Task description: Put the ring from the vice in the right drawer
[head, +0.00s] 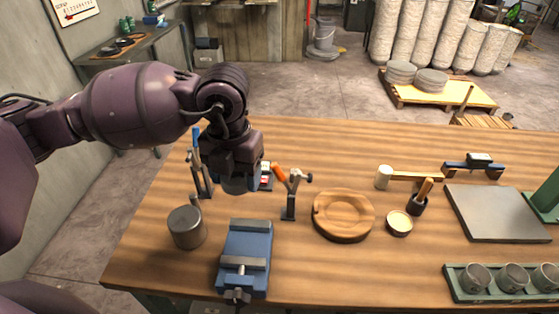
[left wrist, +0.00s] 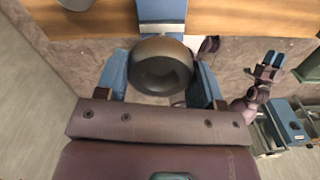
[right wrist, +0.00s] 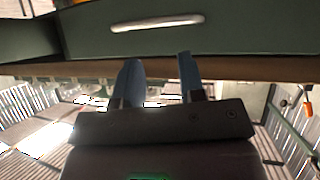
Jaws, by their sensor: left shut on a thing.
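My left gripper (head: 238,178) is shut on a dark grey, bowl-like ring (head: 235,186), held above the table behind the vice. In the left wrist view the ring (left wrist: 160,66) sits between the two blue fingers. The blue vice (head: 246,256) stands at the table's front; its jaws look empty. My right gripper (right wrist: 159,80) is not in the head view. In the right wrist view its two fingers are apart with nothing between them, near a dark green drawer front (right wrist: 235,30) with a pale bar handle (right wrist: 157,23). The drawer's inside is hidden.
A grey metal cylinder (head: 187,228) stands left of the vice. A clamp tool (head: 291,190) and a round wooden dish (head: 343,215) are to its right. A green tray (head: 455,284) of cups lies at the right front. Bare wood lies between dish and tray.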

